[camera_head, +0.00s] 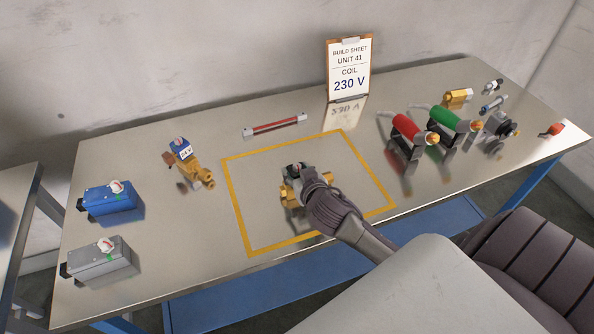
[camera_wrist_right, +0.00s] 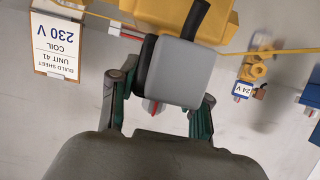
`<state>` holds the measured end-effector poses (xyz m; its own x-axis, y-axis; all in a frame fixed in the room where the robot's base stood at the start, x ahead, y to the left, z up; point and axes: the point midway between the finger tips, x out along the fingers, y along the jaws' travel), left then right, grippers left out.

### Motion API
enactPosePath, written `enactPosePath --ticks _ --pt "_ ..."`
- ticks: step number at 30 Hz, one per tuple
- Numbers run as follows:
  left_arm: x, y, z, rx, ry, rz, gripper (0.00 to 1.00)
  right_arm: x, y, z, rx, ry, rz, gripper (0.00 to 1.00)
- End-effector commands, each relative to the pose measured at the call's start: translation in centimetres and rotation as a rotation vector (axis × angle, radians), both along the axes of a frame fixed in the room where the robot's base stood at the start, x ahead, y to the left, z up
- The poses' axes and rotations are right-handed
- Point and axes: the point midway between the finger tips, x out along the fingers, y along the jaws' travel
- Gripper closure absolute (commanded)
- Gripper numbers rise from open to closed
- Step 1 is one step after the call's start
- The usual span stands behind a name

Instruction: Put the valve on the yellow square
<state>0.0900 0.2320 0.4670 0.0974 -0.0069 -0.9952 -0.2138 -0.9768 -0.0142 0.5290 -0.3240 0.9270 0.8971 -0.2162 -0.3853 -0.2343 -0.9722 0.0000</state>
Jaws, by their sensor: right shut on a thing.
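A brass valve with a grey coil (camera_wrist_right: 184,72) is between the fingers of my right gripper (camera_wrist_right: 158,118) in the wrist view. Its yellow brass body (camera_wrist_right: 170,12) and a black cable show there too. In the head view my right gripper (camera_head: 303,176) is over the yellow-outlined square (camera_head: 232,200), with the brass body (camera_head: 290,194) partly hidden below it. I cannot tell whether the valve touches the table. Another brass valve with a blue coil marked 24 V (camera_head: 183,151) stands left of the square. My left gripper is not in view.
A blue box (camera_head: 112,206) and a grey box (camera_head: 103,263) stand at the left. A build sheet reading COIL 230 V (camera_head: 348,68) stands behind the square.

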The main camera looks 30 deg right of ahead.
Motion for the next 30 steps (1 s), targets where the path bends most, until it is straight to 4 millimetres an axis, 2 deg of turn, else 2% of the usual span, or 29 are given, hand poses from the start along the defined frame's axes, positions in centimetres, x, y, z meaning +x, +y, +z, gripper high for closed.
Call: enactPosePath --ticks 10,11,15,25,30 --pt "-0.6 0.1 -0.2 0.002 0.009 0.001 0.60 0.0 0.0 -0.2 -0.001 -0.004 0.001 1.00" --pt "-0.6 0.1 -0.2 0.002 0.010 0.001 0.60 0.0 0.0 -0.3 0.000 0.000 0.000 0.48" --pt "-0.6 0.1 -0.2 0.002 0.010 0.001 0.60 0.0 0.0 -0.3 0.000 0.000 0.000 0.28" --pt "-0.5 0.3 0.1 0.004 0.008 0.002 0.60 0.0 0.0 0.1 -0.002 -0.001 0.001 0.28" --pt "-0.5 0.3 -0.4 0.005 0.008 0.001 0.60 -2.0 0.5 0.5 0.001 0.002 0.002 0.28"
